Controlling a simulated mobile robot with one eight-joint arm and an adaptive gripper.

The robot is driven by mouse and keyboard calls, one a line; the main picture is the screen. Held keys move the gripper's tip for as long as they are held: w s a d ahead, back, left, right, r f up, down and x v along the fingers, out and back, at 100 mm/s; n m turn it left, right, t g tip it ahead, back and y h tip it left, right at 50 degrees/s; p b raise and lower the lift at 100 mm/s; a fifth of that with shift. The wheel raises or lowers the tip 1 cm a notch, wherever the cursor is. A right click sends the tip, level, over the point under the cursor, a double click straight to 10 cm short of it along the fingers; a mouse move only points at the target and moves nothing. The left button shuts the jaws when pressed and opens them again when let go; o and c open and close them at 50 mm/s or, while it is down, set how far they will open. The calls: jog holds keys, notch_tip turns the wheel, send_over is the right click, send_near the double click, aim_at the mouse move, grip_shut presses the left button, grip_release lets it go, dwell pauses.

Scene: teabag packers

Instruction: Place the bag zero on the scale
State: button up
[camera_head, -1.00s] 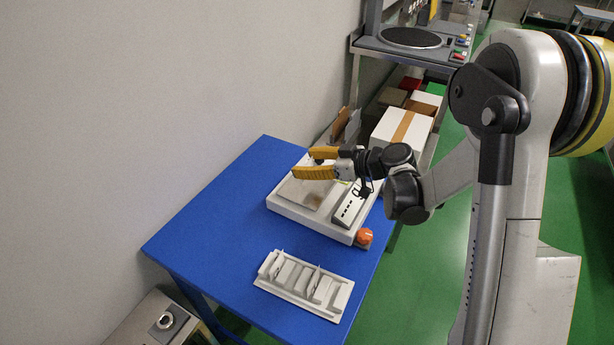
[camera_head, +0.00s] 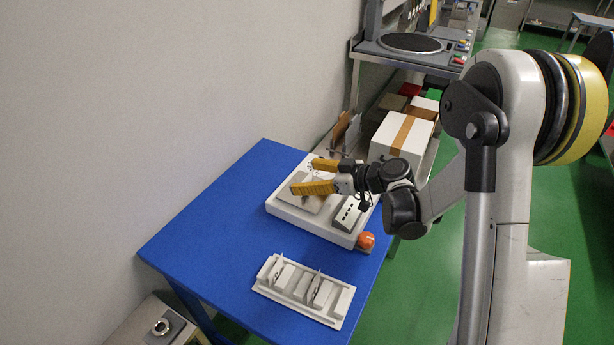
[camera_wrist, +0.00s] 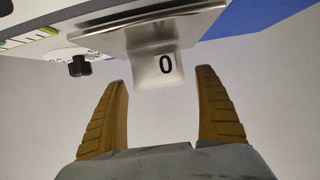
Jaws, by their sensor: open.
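The bag zero (camera_wrist: 157,68), a small pale bag marked "0", is in the wrist view against the scale's metal plate (camera_wrist: 110,20). It lies in line with the gap between my fingertips, and I see no finger closed on it. My gripper (camera_head: 303,176) has yellow fingers and is open, over the plate of the white scale (camera_head: 318,227) in the head view. The open fingers also show in the wrist view (camera_wrist: 162,76). The bag is too small to make out clearly in the head view.
A white slotted holder (camera_head: 335,318) with thin upright pieces stands at the front of the blue table (camera_head: 200,235). An orange round object (camera_head: 365,241) is by the scale's right corner. A white box (camera_head: 400,138) is behind. The table's left side is clear.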

jog(key=shift+s+d+r+p, duration=0.15)
jog(key=shift+d+r+p, duration=0.1)
jog(key=shift+r+p, duration=0.1)
jog(key=p+v, duration=0.3)
jog(key=v, duration=0.8)
jog(key=s+d+r+m+h, duration=0.2)
jog(key=s+r+m+h, duration=0.2)
jog(key=s, duration=0.7)
jog(key=s+d+r+m+h, duration=0.2)
jog(key=s+r+m+h, duration=0.3)
jog(key=s, duration=0.6)
jog(key=shift+m+h, duration=1)
jog(key=shift+m, duration=0.1)
jog(key=shift+s+d+r, duration=0.1)
jog(key=shift+s+d, duration=0.05)
